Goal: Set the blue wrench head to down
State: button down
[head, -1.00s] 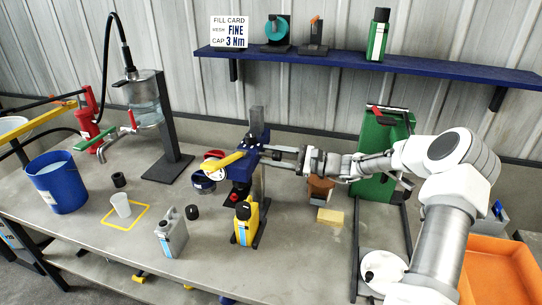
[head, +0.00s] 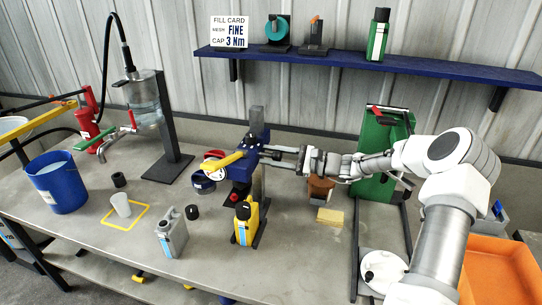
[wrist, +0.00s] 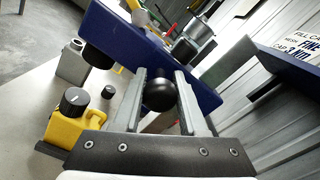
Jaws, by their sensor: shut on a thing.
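My gripper (head: 272,155) reaches in from the right, level with the blue head. In the wrist view its two fingers (wrist: 160,88) are closed around a round black knob (wrist: 159,96) in front of the blue body. The far side of the head is hidden.
A yellow bottle (head: 246,222) and a grey can (head: 172,234) stand in front of the column. A blue bucket (head: 60,188) and a white cup (head: 121,205) are at left. A blue shelf (head: 400,70) runs above; a green panel (head: 372,150) stands at right.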

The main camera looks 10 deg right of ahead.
dwell(0.3)
notch_tip(320, 180, down, 9)
jog(key=b, duration=0.5)
jog(key=shift+c, duration=2.2)
grip_release()
jog(key=shift+d, duration=0.1)
jog(key=v, duration=1.7)
jog(key=shift+b, duration=0.45)
jog(key=shift+s+r, duration=0.1)
